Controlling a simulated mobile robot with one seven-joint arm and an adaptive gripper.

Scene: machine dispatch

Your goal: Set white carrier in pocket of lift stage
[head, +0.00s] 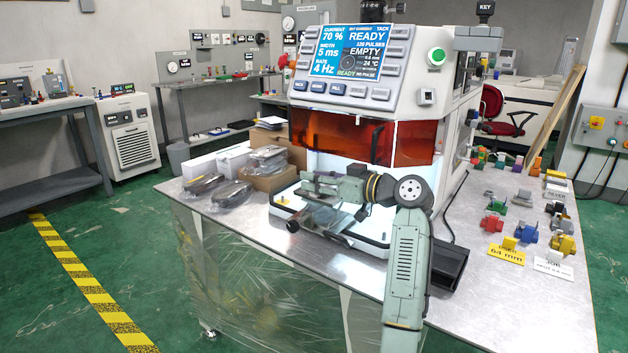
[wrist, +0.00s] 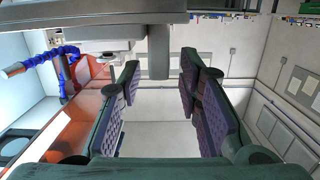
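My gripper (head: 312,186) is in front of the machine's orange window and points to the left. In the wrist view my gripper (wrist: 160,100) has its two purple-padded fingers wide apart, with only the far wall showing between them. A grey metal slide with a black knob (head: 292,226) lies below my gripper; I cannot tell whether it belongs to the lift stage. The stage's pocket cannot be made out. A pale carrier (head: 489,194) lies among the coloured ones on the right of the table; I cannot tell if it is the white carrier.
The machine (head: 345,65) stands on the metal table (head: 490,290); its screen reads READY and EMPTY. Bagged parts (head: 233,194) and cardboard boxes lie left of it. Several coloured carriers (head: 525,234) and labels lie at the right.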

